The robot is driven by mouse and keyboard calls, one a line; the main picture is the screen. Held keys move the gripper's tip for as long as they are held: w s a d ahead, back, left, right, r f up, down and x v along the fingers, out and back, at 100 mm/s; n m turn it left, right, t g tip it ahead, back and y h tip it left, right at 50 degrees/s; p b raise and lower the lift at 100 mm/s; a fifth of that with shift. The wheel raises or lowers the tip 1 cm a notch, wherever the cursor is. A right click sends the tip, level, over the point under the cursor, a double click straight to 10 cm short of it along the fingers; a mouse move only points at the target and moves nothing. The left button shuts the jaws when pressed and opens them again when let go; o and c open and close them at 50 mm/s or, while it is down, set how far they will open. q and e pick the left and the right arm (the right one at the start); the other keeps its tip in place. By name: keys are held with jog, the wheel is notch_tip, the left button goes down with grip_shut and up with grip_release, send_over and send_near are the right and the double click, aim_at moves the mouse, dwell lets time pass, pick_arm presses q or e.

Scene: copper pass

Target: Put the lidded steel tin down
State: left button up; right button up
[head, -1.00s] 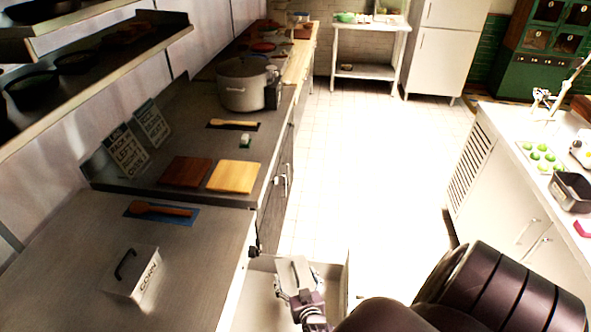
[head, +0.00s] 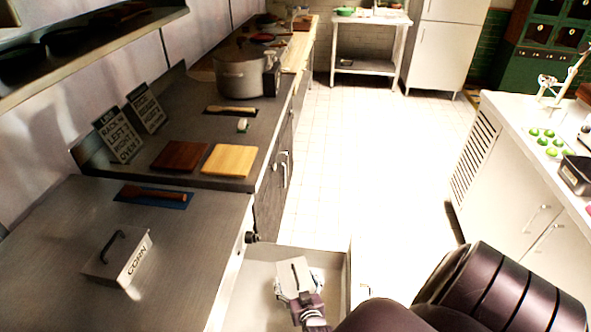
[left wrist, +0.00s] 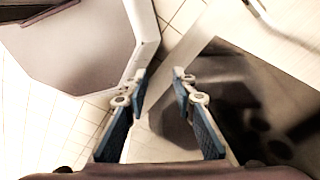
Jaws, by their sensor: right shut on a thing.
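The lidded steel tin (head: 292,270) is a small pale grey box with a dark strip on top, seen from above in the head view. My right gripper (head: 298,286) is shut on it, with a finger on each side. The tin is over or inside an open drawer (head: 256,262) at the counter front; I cannot tell if it touches the bottom. A similar lidded tin marked CORN (head: 118,256) stands on the steel counter at left. My left gripper (left wrist: 157,82) shows only in the left wrist view, its blue-padded fingers apart and empty.
The steel counter (head: 190,245) has bare room around the CORN tin. Behind are a utensil on a blue mat (head: 178,201), a brown board (head: 181,156), a yellow board (head: 228,160) and a large pot (head: 240,76). The floor aisle (head: 345,160) is clear.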

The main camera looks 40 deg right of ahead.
aim_at(295, 284)
jog(key=shift+w+f+b, duration=0.1)
jog(key=shift+f+b, duration=1)
jog(key=shift+f, duration=0.35)
jog(key=shift+f, duration=0.2)
jog(key=o, duration=1.8)
jog(key=shift+c, duration=0.2)
jog(key=shift+r, duration=0.1)
jog(key=shift+s+a+r+p, duration=0.1)
jog(key=shift+s+r+p, duration=0.1)
jog(key=shift+s+p, duration=0.15)
jog(key=p+v, duration=0.6)
jog(key=v, duration=0.5)
jog(key=shift+s, duration=0.2)
